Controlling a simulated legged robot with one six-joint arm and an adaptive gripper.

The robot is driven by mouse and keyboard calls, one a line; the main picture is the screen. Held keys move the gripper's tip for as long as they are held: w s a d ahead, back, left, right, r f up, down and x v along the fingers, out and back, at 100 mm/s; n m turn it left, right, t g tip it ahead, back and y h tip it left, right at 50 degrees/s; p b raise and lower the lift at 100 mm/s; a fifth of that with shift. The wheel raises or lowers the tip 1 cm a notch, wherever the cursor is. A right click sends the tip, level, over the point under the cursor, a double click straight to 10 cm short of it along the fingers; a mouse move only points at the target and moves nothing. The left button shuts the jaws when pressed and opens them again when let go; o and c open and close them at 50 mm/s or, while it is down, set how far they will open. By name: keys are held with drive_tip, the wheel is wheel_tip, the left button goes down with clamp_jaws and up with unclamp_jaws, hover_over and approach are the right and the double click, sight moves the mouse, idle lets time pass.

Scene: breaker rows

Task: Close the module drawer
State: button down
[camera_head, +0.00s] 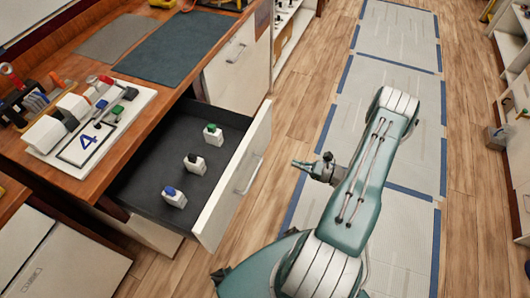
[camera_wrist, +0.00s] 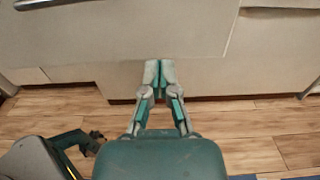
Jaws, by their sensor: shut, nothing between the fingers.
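The module drawer (camera_head: 235,185) is pulled open from the wooden workbench in the head view. Its white front with a grey handle faces right, and its dark floor shows. Three small white modules stand inside, one with a green top (camera_head: 212,135), one black (camera_head: 194,163) and one blue (camera_head: 174,197). My gripper (camera_head: 296,164) is right of the drawer front, apart from it, and points left toward it. In the wrist view my gripper (camera_wrist: 159,66) has its fingertips together and empty, in front of pale cabinet panels. Which panel is the drawer front (camera_wrist: 130,35) is hard to tell; it appears to be the upper one.
On the bench are a white board (camera_head: 88,130) marked 4 with modules, tools at the left, and a dark mat (camera_head: 165,45). A closed white drawer (camera_head: 238,60) is farther back. Floor mats (camera_head: 395,35) run along a clear aisle; shelves (camera_head: 510,95) stand at right.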

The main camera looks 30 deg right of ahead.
sight(259, 151)
drive_tip(key=x, duration=1.2)
drive_tip(key=shift+a, duration=0.1)
drive_tip(key=shift+w, duration=0.1)
